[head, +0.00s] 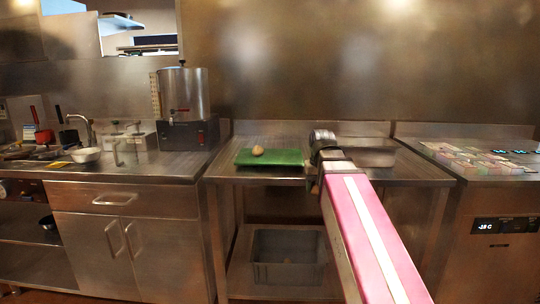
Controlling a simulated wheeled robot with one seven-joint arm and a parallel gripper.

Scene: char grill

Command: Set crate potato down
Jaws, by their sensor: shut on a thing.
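A pale brown potato (258,151) lies on a green board (283,158) on the steel worktable. My gripper (318,183) is at the end of my pink arm, right of the board and near the table's front edge. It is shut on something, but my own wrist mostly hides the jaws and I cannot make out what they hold. The potato on the board is apart from my gripper. A grey crate (288,272) stands on the shelf under the table; its contents cannot be made out.
A metal tray (372,157) sits on the table just right of my wrist. A steel urn (184,95) and a sink counter are at the left. A cold unit (497,228) with several packages on top stands at the right. The table's front left is bare.

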